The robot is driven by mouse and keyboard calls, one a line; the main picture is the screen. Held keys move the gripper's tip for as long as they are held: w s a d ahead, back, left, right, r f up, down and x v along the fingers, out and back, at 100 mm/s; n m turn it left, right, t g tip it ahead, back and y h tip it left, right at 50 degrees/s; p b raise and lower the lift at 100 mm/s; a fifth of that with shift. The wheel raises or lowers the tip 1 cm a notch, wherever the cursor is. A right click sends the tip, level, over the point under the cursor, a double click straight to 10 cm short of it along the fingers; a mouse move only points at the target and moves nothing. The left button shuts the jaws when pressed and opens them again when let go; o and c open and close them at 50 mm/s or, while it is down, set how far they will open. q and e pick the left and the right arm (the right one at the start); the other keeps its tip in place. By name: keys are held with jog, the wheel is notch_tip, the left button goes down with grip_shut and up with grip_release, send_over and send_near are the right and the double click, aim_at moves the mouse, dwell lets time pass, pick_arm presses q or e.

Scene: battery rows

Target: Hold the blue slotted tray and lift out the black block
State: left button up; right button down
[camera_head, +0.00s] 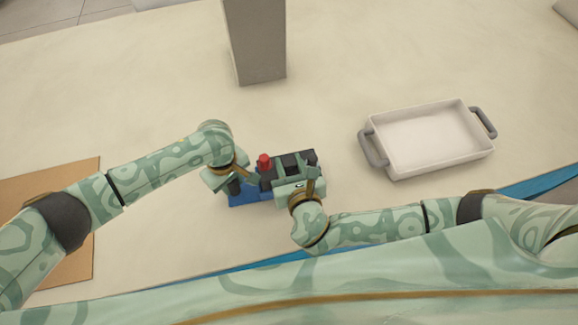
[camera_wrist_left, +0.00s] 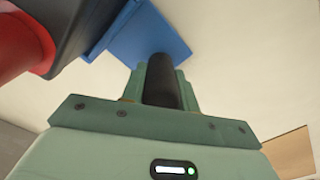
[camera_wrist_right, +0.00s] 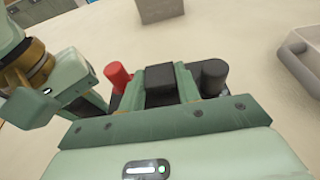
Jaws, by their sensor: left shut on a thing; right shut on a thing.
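The blue slotted tray (camera_head: 243,199) lies on the pale table in the middle of the head view, mostly hidden by my grippers and the block. A dark upright post (camera_wrist_left: 160,82) stands at its left end, and my left gripper (camera_head: 234,181) is shut on it. The black block (camera_head: 308,157), with a red terminal (camera_head: 264,161) and a black terminal (camera_wrist_right: 213,76), sits over the tray's right part. My right gripper (camera_wrist_right: 160,88) is shut on the block's raised middle part. Whether the block's underside is still in its slot is hidden.
A white bin (camera_head: 425,142) with grey handles stands to the right. A grey pillar (camera_head: 256,45) rises behind the tray. A tan board (camera_head: 75,240) lies at the left. The table between tray and bin is clear.

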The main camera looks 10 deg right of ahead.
pick_arm(q)
jog(key=shift+a, duration=0.1)
pick_arm(e)
notch_tip(320, 180, up, 10)
jog(key=shift+r, duration=0.1)
pick_arm(q)
jog(key=o, duration=1.2)
jog(key=shift+r, duration=0.1)
notch_tip(320, 180, up, 12)
jog(key=shift+f, duration=0.1)
